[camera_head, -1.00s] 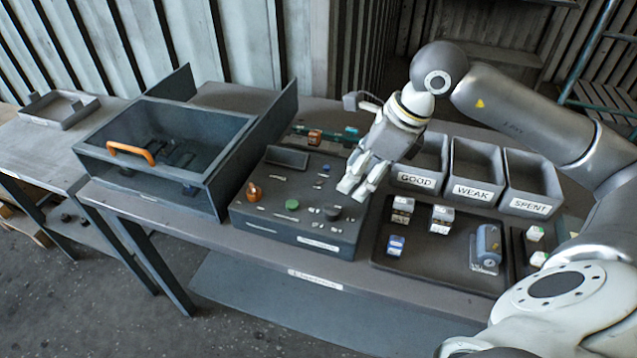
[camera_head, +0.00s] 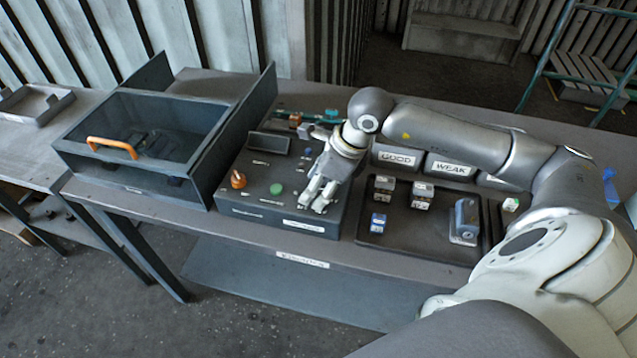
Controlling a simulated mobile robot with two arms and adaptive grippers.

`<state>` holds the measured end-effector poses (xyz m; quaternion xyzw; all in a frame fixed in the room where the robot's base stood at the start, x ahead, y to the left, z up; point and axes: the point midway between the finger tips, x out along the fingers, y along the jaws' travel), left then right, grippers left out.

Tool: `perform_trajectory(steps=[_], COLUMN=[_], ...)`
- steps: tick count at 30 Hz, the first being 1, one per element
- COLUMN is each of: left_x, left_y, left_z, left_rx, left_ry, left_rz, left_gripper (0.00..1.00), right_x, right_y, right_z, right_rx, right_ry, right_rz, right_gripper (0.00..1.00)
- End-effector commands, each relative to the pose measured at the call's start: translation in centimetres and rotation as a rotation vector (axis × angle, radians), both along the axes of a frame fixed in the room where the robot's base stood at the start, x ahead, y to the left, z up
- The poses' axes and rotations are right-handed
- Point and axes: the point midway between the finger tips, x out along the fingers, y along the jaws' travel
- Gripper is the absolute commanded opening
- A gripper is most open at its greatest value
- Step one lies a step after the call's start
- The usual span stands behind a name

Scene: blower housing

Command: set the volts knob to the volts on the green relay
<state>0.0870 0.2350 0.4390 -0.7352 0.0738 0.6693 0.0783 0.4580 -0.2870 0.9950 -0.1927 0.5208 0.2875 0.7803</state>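The dark grey test box (camera_head: 262,207) stands mid-table. An orange knob (camera_head: 238,180) and a green round button (camera_head: 276,188) show on its top. My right gripper (camera_head: 312,203) points down over the right part of this panel, its fingers apart. It covers the spot where a dark round knob showed earlier. I cannot tell whether the fingers touch that knob, and the panel labels are too small to read. A small white and green block (camera_head: 510,205) is at the right, partly behind my arm; its writing is unreadable. My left gripper is not in view.
Bins marked GOOD (camera_head: 397,159) and WEAK (camera_head: 450,169) stand behind.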

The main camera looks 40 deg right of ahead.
Motion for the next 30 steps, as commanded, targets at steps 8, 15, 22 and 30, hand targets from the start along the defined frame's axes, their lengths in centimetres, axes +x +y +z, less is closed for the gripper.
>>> perform_trajectory(steps=[8, 15, 22, 30], left_x=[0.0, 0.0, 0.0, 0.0], left_y=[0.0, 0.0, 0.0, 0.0], left_z=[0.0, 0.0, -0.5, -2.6], left_rx=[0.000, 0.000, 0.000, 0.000], left_ry=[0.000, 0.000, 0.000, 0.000], left_rz=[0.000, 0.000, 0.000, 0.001], left_gripper=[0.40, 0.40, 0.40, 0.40], right_x=[0.0, 0.0, 0.0, 0.0], right_y=[0.0, 0.0, 0.0, 0.1], right_z=[0.0, 0.0, -0.1, -0.4], right_rx=[0.000, 0.000, 0.000, 0.000], right_ry=[0.000, 0.000, -0.001, -0.004], right_rz=[0.000, 0.000, -0.024, -0.159], right_gripper=[0.35, 0.08, 0.08, 0.08])
